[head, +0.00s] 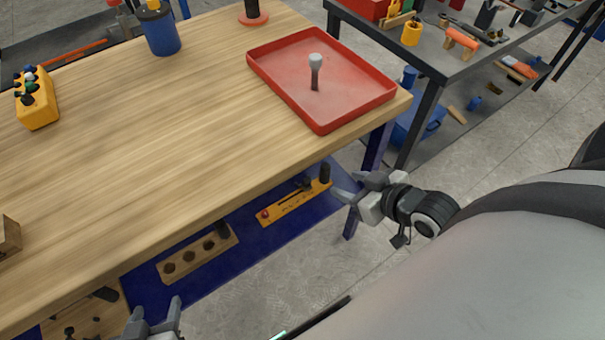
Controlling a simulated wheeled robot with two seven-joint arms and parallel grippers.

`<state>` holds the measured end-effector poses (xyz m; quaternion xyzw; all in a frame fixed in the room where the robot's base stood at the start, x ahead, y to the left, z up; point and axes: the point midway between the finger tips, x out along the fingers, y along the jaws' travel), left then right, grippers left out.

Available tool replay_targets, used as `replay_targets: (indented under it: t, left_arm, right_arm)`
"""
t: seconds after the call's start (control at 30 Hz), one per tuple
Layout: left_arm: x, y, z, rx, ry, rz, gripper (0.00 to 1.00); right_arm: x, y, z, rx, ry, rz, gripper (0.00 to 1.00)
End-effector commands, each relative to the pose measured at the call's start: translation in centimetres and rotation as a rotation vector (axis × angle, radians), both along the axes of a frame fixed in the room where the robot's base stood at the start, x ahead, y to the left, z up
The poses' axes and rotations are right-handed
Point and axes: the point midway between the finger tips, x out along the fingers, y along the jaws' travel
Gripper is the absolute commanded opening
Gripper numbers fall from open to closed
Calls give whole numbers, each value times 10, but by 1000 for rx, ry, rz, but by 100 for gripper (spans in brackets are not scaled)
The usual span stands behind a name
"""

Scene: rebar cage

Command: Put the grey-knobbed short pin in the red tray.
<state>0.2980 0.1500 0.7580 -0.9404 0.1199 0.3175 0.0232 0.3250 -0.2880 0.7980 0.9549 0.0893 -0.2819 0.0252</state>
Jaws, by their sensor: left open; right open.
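The red tray (275,85) lies on the wooden table near its right end. The grey-knobbed short pin (315,72) stands upright inside the tray, knob up, with its dark shank below. No gripper touches it. My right gripper (343,184) is open and empty, off the table's front edge, below and right of the tray. My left gripper (156,310) is open and shows only in part at the bottom edge of the view, in front of the table; nothing shows between its fingers.
On the wooden table (150,130) are a blue cylinder (161,34), a yellow block with several knobs (38,105), a dark post on an orange base (253,15) and a wooden piece (8,238). The table's middle is clear. A lower blue shelf (240,250) holds blocks. A grey bench (455,60) stands right.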

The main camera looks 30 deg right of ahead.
Motion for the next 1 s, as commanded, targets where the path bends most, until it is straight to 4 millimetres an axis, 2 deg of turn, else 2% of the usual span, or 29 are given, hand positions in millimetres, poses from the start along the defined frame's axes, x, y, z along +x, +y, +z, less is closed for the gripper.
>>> replay_targets:
  t: [0.03,0.1,0.2,0.3,0.4,0.97,1.0]
  left_arm:
    - [-1,0,0,0,2,1,55]
    - [-1,0,-1,0,3,1,55]
    - [-2,0,-1,-1,4,0,55]
    - [-2,0,-1,-1,5,0,55]
    - [-2,0,-1,-1,5,0,55]
    - [-2,0,0,-1,3,0,55]
    - [-2,0,0,-1,3,0,47]
  right_arm:
    - [-10,34,-17,19,26,1,48]
    - [-19,72,-30,22,52,18,48]
    - [-25,113,-38,19,71,42,48]
    - [-27,133,-40,17,77,56,48]
    - [-27,139,-40,15,79,61,48]
    - [-27,138,-40,16,78,59,48]
    - [-27,138,-40,17,78,59,40]
